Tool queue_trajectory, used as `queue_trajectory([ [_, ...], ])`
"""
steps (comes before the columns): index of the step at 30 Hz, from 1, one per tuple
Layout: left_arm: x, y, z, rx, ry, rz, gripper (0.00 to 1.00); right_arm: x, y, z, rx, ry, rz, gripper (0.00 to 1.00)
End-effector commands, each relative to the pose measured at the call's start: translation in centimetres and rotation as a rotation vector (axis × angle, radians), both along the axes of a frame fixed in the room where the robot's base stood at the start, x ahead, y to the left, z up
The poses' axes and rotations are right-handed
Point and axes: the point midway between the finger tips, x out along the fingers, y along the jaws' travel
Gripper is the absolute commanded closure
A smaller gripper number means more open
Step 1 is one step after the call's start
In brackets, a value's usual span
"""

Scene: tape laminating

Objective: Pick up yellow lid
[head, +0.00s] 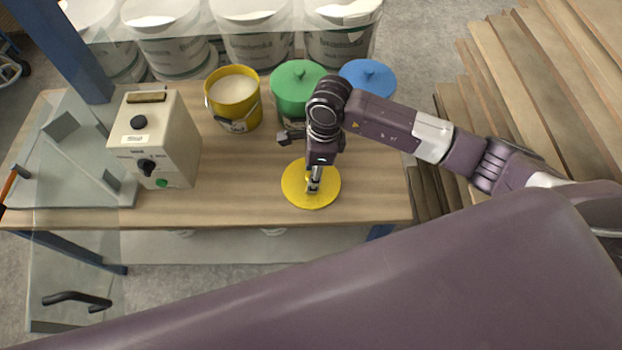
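The yellow lid (296,194) lies flat on the wooden table near its front edge. My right gripper (313,185) points down over the middle of the lid, at its knob. The knob is mostly hidden by the fingers, so I cannot tell whether they are closed on it. The yellow bucket (236,103) stands behind and to the left, uncovered, with pale contents. My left gripper does not show.
A green-lidded bucket (295,80) and a bucket with a blue lid (368,74) stand at the back, beside my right arm. A beige control box (156,140) stands on the left. Wooden boards (560,75) lie right of the table (235,190).

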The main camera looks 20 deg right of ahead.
Motion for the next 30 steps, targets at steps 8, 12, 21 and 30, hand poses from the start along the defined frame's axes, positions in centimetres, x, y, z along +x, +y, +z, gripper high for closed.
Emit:
queue_trajectory([
  [8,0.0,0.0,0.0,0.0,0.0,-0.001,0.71,0.0,0.0,0.0,0.001,0.0,0.0,0.87],
  [12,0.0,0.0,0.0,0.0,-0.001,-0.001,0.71,0.0,0.0,0.1,0.001,0.0,0.0,1.0],
  [21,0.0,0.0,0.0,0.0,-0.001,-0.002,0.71,0.0,0.0,0.2,0.002,-0.001,0.0,1.0],
  [30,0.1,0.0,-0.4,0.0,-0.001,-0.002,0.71,0.1,0.0,3.2,0.002,-0.005,0.002,1.0],
])
